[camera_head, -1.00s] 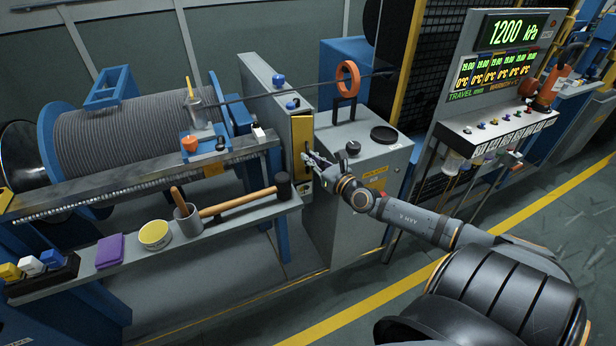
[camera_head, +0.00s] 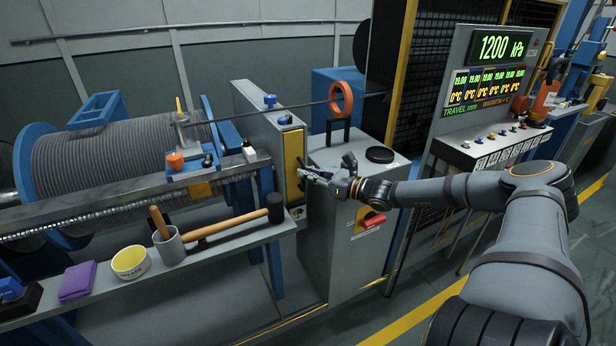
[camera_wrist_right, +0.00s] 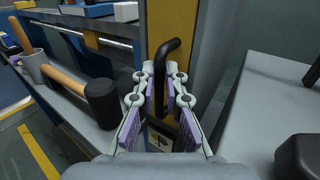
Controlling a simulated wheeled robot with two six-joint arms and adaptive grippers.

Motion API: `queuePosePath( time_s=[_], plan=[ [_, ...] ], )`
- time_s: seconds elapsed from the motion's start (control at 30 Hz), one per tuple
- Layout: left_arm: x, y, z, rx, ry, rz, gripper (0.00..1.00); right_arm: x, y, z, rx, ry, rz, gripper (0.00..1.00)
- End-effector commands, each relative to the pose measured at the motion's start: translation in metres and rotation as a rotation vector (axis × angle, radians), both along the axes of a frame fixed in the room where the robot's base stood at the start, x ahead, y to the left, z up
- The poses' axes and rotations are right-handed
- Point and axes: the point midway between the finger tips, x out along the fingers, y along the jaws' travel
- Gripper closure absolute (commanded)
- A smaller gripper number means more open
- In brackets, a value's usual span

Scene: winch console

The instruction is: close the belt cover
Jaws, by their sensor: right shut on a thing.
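The belt cover (camera_head: 293,152) is a narrow yellow upright panel at the front end of the grey housing in the head view. It also shows as a yellow strip in the right wrist view (camera_wrist_right: 172,25). Its black bent handle (camera_wrist_right: 164,68) stands between the fingers of my right gripper (camera_wrist_right: 165,98). My right gripper is shut on this handle; in the head view it is at the cover's right side (camera_head: 308,174). The lower handle is partly hidden by the fingers. I cannot tell how far the cover stands from its frame. My left gripper is not in view.
A shelf (camera_head: 215,252) left of the cover holds a mallet (camera_head: 230,222), a grey cup (camera_head: 170,246), a yellow tin (camera_head: 130,262) and a purple cloth (camera_head: 77,281). A grey cabinet (camera_head: 345,265) with a red handle (camera_head: 373,220) stands close to the right.

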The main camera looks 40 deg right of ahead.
Motion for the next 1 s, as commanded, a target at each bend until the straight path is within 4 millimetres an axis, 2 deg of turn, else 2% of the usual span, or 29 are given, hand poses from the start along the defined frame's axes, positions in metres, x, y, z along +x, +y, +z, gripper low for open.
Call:
queuePosePath(
  time_s=[0.03,0.07,0.2,0.23,0.57,0.77,1.0],
  plan=[
    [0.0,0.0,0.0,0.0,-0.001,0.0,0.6,0.0,0.0,0.001,0.001,-0.001,0.0,1.0],
    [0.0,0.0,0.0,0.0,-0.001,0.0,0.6,0.0,0.0,0.001,0.001,-0.001,0.0,0.87],
    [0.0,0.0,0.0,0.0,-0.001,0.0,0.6,0.0,0.0,0.001,0.001,-0.001,0.0,0.68],
    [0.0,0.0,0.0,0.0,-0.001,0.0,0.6,0.0,0.0,0.001,0.001,-0.001,-0.001,0.66],
    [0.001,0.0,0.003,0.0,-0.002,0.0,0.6,0.0,0.001,0.002,0.004,-0.002,-0.01,0.66],
    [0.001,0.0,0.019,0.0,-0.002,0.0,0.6,-0.004,0.005,0.006,0.011,-0.005,-0.091,0.66],
    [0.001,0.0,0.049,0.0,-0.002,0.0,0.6,-0.007,0.013,0.009,0.016,-0.003,-0.214,0.66]
  ],
)
